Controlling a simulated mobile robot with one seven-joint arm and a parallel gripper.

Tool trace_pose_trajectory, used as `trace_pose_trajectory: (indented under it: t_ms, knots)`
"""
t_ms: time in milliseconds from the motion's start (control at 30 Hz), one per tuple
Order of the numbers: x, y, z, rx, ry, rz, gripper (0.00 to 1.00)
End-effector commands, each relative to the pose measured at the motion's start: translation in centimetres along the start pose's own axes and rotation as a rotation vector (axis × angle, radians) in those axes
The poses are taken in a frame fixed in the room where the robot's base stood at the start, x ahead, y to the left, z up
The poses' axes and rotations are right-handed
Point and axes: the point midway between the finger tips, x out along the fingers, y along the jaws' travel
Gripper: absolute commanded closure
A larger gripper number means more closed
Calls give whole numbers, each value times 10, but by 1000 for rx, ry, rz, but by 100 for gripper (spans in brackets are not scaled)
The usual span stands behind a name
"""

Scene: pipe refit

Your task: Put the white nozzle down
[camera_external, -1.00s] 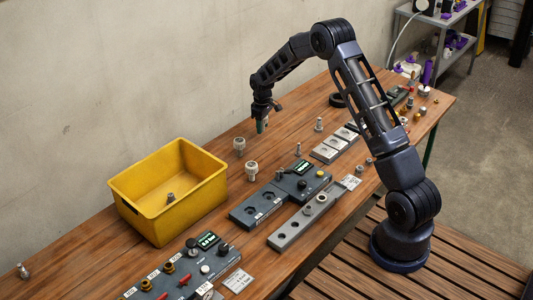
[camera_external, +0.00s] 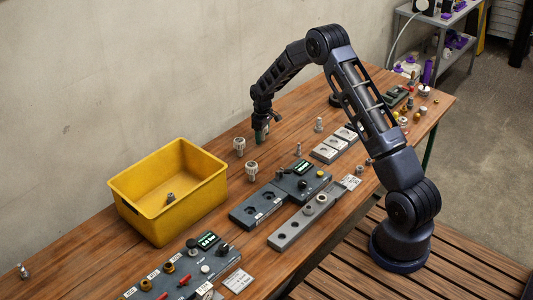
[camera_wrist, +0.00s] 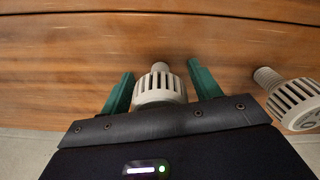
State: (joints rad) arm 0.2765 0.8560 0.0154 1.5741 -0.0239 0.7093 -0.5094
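Two pale, ribbed white nozzles stand on the wooden table between the yellow bin and my gripper in the external view: one nearer the wall (camera_external: 239,146) and one nearer the front (camera_external: 251,169). My gripper (camera_external: 262,136) is low over the table, to the right of both and apart from them. In the wrist view, one nozzle (camera_wrist: 159,90) appears between the spread green fingers of my gripper (camera_wrist: 161,75), with a gap on each side; the dark palm hides its lower part. The other nozzle (camera_wrist: 295,103) is at the right edge. My gripper looks open and empty.
The yellow bin (camera_external: 135,212) holds a small grey part (camera_external: 170,197). A dark block with two sockets (camera_external: 258,205), a grey rail (camera_external: 290,231) and a control panel (camera_external: 195,265) lie along the front. A small upright fitting (camera_external: 319,125) stands to the right. The wall is close behind.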

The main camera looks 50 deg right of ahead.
Motion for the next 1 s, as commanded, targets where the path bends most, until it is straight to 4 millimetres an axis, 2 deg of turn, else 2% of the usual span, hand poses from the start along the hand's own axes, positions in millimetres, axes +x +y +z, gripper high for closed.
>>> trace_pose_trajectory:
  t_ms: [267, 433, 567, 800, 1000]
  knots:
    - [0, 0, 0, 0, 0, 0, 35]
    - [-10, 0, 0, 0, 2, 1, 35]
    - [-30, 0, -1, 0, 3, 1, 35]
    - [-78, 0, 0, 0, 2, 1, 35]
    - [-107, 0, 0, 0, 1, 1, 35]
